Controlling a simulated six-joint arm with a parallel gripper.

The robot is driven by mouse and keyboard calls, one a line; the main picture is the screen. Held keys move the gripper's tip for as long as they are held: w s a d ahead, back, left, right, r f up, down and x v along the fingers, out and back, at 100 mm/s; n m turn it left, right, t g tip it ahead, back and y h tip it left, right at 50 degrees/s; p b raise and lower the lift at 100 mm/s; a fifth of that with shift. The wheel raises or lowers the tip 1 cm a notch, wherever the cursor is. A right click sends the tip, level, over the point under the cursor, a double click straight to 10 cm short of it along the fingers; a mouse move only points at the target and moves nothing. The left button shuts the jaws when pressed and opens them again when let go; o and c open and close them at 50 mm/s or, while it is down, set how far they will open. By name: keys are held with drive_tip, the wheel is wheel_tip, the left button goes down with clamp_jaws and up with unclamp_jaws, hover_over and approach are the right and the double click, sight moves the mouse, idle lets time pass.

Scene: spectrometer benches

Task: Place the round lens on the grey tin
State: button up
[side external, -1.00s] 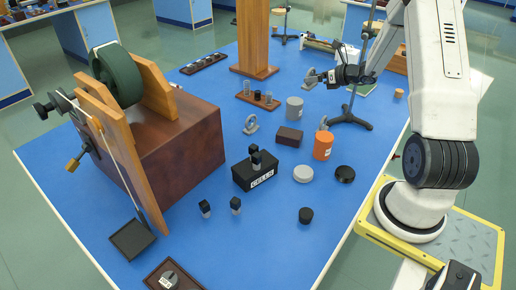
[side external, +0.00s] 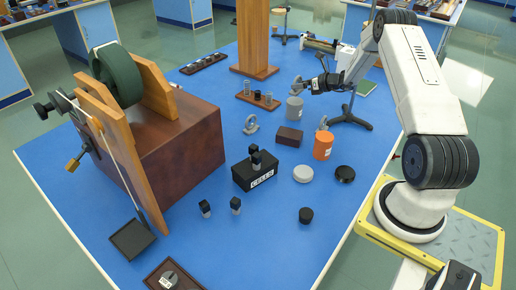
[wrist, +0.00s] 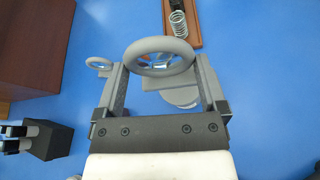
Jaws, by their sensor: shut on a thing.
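My gripper (side external: 306,87) is shut on the round lens (side external: 296,82), a grey ring-shaped mount. In the side view it holds the lens just above the grey tin (side external: 294,110), clear of the blue bench. In the wrist view the ring (wrist: 160,51) sits between the two fingers of my gripper (wrist: 160,68). The grey tin (wrist: 183,98) shows below it, partly hidden by the lens. I cannot tell from these views exactly how well the lens is centred over the tin.
A brown box (side external: 289,137) and an orange tin (side external: 323,146) stand in front of the grey tin. Another ring mount (side external: 250,124) stands to its left. A wooden holder with cylinders (side external: 259,99) lies behind left. A dark stand (side external: 349,121) is to the right.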

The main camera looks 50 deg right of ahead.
sight(301, 92)
drive_tip(key=shift+w+f, duration=0.1)
drive_tip(key=shift+w+d+f, duration=0.15)
drive_tip(key=shift+w+f, duration=0.05)
drive_tip(key=shift+f, duration=1.6)
drive_tip(key=shift+f, duration=0.15)
drive_tip(key=o, duration=1.1)
drive_tip(key=shift+c, duration=0.2)
drive_tip(key=shift+s+r, duration=0.1)
drive_tip(key=shift+r, duration=0.1)
drive_tip(key=v, duration=0.7)
drive_tip(key=shift+s, duration=0.15)
